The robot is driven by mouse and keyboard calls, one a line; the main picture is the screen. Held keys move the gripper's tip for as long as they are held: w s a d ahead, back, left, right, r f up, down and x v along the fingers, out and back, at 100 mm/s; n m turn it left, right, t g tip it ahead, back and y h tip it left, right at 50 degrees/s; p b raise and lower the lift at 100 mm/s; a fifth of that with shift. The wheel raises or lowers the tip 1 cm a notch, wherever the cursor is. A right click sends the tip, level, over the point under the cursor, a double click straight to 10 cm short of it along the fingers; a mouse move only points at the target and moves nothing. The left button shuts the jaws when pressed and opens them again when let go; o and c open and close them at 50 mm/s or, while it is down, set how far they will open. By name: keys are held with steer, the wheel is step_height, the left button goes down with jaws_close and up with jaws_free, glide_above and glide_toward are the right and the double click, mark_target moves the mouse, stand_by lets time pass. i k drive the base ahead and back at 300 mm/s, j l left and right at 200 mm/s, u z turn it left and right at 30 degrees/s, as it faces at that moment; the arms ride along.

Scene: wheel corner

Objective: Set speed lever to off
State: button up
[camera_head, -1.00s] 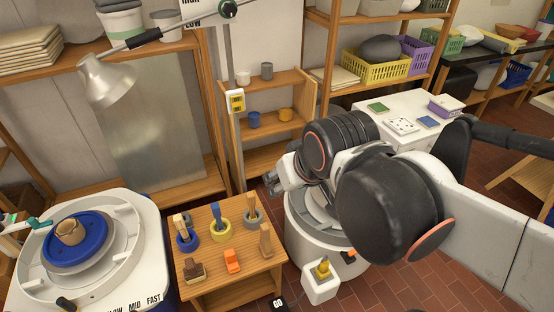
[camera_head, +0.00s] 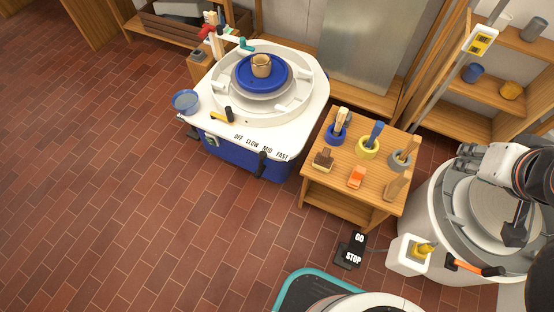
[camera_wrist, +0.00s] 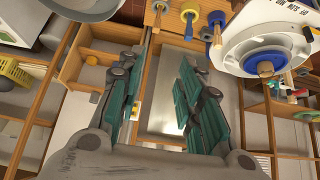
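The blue-and-white pottery wheel (camera_head: 308,122) stands at upper centre in the head view, with OFF, SLOW, MID and FAST printed along its front edge. The black speed lever (camera_head: 261,163) hangs at that edge, near the MID label. In the wrist view, part of the wheel (camera_wrist: 232,66) shows at upper right; I cannot make out the lever there. My gripper (camera_wrist: 166,72) is open and empty, its teal-padded fingers apart. It is well away from the lever; in the head view my arm is at the right edge.
A wooden tool table (camera_head: 375,182) stands right of the wheel, between it and my arm. A GO/STOP pedal (camera_head: 352,249) lies on the floor. A second, white wheel (camera_head: 440,215) stands at right. A blue bowl (camera_head: 186,101) sits at the wheel's left corner.

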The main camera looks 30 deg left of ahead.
mark_target(262, 155)
steer(key=u, duration=1.6)
